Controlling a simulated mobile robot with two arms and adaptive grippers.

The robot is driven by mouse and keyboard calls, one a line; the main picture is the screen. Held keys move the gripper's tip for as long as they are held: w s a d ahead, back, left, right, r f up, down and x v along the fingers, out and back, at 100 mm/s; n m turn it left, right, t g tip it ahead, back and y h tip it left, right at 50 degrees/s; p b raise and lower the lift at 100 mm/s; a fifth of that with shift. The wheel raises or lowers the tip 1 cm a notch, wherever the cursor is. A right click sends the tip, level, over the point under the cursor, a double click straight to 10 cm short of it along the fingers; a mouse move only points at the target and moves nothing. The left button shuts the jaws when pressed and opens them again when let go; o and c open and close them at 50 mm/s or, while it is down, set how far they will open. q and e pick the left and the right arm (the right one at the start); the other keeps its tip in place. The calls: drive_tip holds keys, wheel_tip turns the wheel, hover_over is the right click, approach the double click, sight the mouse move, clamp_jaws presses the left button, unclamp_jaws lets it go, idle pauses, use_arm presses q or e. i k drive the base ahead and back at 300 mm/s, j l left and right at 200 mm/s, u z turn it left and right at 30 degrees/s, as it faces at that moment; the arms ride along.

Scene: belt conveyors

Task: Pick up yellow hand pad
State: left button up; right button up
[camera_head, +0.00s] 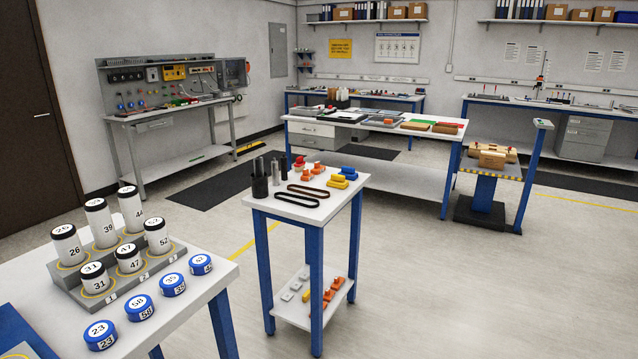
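Neither of my grippers is in view.
The small table also holds two dark belts (297,199), orange parts (306,176) and a dark cup (260,186). Numbered white jars (103,222) and blue discs (139,307) stand on the left table. Floor right of the small table is clear.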

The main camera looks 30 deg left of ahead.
sight(338, 181)
drive_tip(key=u, duration=0.75)
drive_tip(key=i+l+u, duration=0.15)
drive_tip(key=i, duration=0.25)
drive_tip(key=i+l+u, duration=0.1)
drive_tip(key=i, duration=0.3)
drive_tip(key=l, duration=0.1)
